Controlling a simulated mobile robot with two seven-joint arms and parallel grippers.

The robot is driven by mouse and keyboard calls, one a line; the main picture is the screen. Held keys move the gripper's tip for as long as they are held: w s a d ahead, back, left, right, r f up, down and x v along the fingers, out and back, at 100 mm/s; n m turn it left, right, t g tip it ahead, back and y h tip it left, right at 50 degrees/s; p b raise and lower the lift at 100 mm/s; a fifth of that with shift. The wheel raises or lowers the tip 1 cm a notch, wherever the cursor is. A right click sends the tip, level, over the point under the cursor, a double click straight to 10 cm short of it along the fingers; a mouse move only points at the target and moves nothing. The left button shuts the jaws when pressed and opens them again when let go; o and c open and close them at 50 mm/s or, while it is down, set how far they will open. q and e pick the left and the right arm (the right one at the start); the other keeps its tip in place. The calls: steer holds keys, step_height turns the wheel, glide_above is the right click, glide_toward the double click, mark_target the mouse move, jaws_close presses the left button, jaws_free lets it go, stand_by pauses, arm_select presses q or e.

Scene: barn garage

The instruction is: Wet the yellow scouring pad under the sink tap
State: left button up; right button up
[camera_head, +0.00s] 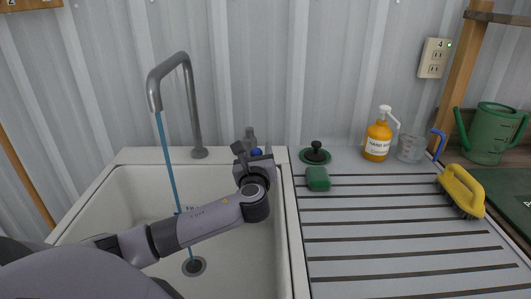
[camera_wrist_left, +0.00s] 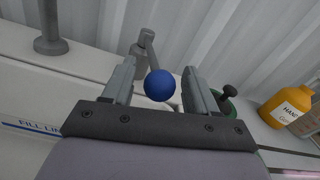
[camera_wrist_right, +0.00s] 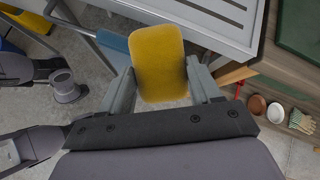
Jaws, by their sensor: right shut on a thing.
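The yellow scouring pad (camera_wrist_right: 158,50) is held between the fingers of my right gripper (camera_wrist_right: 160,75) in the right wrist view. My right gripper and the pad are outside the head view. The grey sink tap (camera_head: 187,75) arches over the white sink (camera_head: 120,195), and a thin blue stream of water (camera_head: 168,150) falls from its spout toward the drain (camera_head: 194,266). My left gripper (camera_head: 253,152) is at the sink's back right rim. In the left wrist view, its open fingers stand either side of a blue ball knob (camera_wrist_left: 160,85) by a grey lever (camera_wrist_left: 148,45), with gaps visible.
The ridged drainboard (camera_head: 345,235) right of the sink holds a green sponge (camera_head: 318,179), a black-knobbed plug (camera_head: 316,153), an orange soap bottle (camera_head: 377,138), a clear jug (camera_head: 410,148) and a yellow brush (camera_head: 461,190). Its front middle is clear. A green can (camera_head: 490,132) stands far right.

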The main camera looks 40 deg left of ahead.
arm_select(q)
steer(key=shift+s+d, duration=0.1)
arm_select(e)
steer(key=shift+r, duration=0.1)
arm_select(q)
steer(key=shift+s+d+p, duration=0.2)
steer(key=shift+s+p, duration=0.05)
steer(key=shift+p, duration=0.1)
arm_select(e)
steer(key=shift+r, duration=0.25)
step_height(320, 180, up, 5)
steer(key=p, duration=0.5)
steer(key=shift+r, duration=0.15)
arm_select(q)
steer(key=v, duration=1.1)
steer(key=shift+s+d, duration=0.1)
